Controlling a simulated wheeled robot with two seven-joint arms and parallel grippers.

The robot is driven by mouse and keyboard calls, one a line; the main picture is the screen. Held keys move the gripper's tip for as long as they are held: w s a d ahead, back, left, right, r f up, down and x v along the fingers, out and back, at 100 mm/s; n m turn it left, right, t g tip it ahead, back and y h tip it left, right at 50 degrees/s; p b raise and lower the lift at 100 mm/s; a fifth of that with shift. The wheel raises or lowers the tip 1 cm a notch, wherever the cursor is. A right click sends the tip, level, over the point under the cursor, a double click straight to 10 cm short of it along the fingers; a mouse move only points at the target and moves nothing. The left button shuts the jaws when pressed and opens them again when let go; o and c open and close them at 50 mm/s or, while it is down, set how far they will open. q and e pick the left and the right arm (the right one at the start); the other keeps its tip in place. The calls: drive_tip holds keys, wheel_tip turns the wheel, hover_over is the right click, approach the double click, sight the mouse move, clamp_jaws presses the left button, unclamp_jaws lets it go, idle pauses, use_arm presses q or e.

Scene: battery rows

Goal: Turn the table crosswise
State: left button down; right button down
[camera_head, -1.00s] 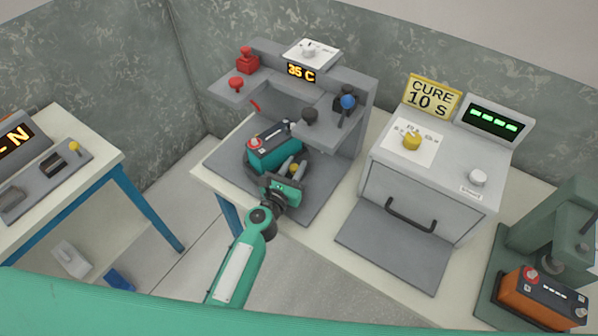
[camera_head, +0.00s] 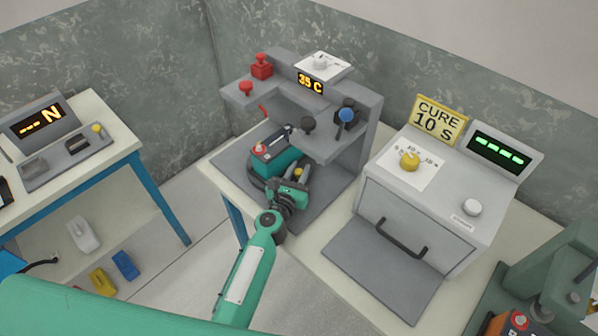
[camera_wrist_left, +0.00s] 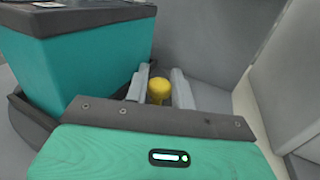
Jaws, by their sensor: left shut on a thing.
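The round dark turntable (camera_head: 255,178) sits on the grey base of the machine at the centre of the head view. A teal battery with a dark top (camera_head: 278,158) rests on it, set at a slant. The battery (camera_wrist_left: 75,70) fills the upper left of the left wrist view. A small yellow knob (camera_wrist_left: 158,88) stands between the fingers of my left gripper (camera_wrist_left: 157,90). In the head view my left gripper (camera_head: 296,178) reaches in at the turntable's front right side, shut on the knob. Much of the turntable is hidden by the battery and gripper. My right gripper is not in view.
The machine's grey upper shelf (camera_head: 325,144), with red, black and blue knobs, overhangs the battery. A grey oven-like box (camera_head: 420,215) stands at right. An orange battery (camera_head: 510,322) shows at bottom right. A second table (camera_head: 110,150) stands at left.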

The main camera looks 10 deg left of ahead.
use_arm(q)
drive_tip(key=shift+d+r, duration=0.1)
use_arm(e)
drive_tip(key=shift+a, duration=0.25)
use_arm(q)
drive_tip(key=c, duration=1.5)
unclamp_jaws()
drive_tip(key=shift+s, duration=0.2)
drive_tip(key=s, duration=0.4)
drive_tip(key=s+a+b, duration=0.1)
drive_tip(key=s, duration=0.3)
drive_tip(key=s+a, duration=0.1)
drive_tip(key=s, duration=0.3)
drive_tip(key=shift+a+f, duration=0.2)
drive_tip(key=shift+s+a+r, duration=0.1)
drive_tip(key=shift+s+a, duration=0.05)
drive_tip(key=shift+s, duration=0.4)
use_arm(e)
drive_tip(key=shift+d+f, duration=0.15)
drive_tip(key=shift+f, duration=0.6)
